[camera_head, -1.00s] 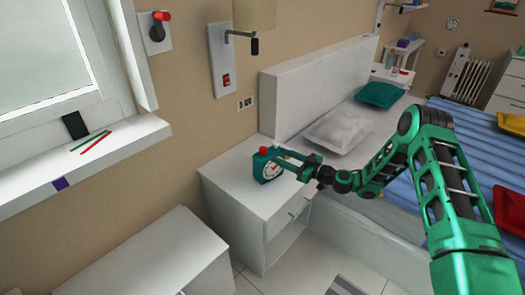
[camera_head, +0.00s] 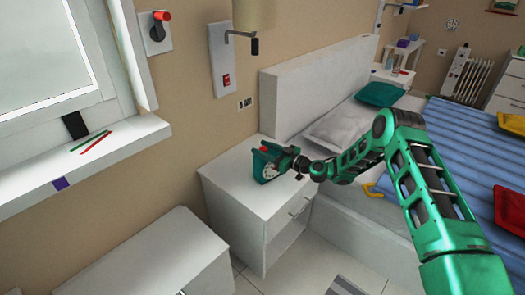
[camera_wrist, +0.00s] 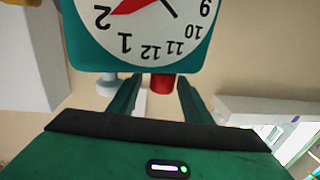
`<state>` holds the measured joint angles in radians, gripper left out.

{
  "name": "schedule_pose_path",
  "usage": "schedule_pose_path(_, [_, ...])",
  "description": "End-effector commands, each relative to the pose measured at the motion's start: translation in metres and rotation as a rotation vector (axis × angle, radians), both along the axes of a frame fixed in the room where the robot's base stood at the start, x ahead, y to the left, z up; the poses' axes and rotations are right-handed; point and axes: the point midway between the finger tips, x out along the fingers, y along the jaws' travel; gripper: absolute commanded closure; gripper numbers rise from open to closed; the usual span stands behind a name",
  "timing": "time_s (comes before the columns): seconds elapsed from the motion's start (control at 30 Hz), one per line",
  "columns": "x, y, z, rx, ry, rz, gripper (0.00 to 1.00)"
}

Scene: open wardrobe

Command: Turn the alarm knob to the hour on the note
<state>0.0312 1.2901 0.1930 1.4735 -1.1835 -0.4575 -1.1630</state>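The teal alarm clock (camera_head: 262,167) stands on the white nightstand (camera_head: 230,183). Its red knob (camera_head: 264,149) is on top. In the wrist view the clock (camera_wrist: 85,48) appears upside down, its white dial partly cut off, with a red hand near the 2 and part of a dark hand visible. My gripper (camera_wrist: 158,84) is open, its two fingers on either side of the red knob (camera_wrist: 163,83) with gaps visible; I cannot tell contact. In the head view my gripper (camera_head: 279,155) is at the clock's upper right, hiding part of the dial. I cannot make out a readable note.
The bed headboard (camera_head: 318,82) rises behind the nightstand, and a grey pillow (camera_head: 340,125) lies on the bed. A wall lamp (camera_head: 222,60) and a small plate with dark marks (camera_head: 245,103) are above. A window sill (camera_head: 75,160) is at left.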

Motion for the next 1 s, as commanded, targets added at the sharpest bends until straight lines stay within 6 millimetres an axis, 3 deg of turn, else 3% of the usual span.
schedule_pose_path(0.03, [-0.0001, -0.0001, 0.0, 0.0, 0.0, 0.0, 0.65])
schedule_pose_path(0.17, [0.0001, -0.0003, 0.0, 0.0, 0.0, 0.0, 0.96])
schedule_pose_path(0.67, [-0.0008, 0.0013, -0.0002, -0.001, 0.001, -0.033, 0.97])
schedule_pose_path(1.0, [-0.0022, 0.0024, -0.0005, -0.002, 0.002, -0.242, 0.97])
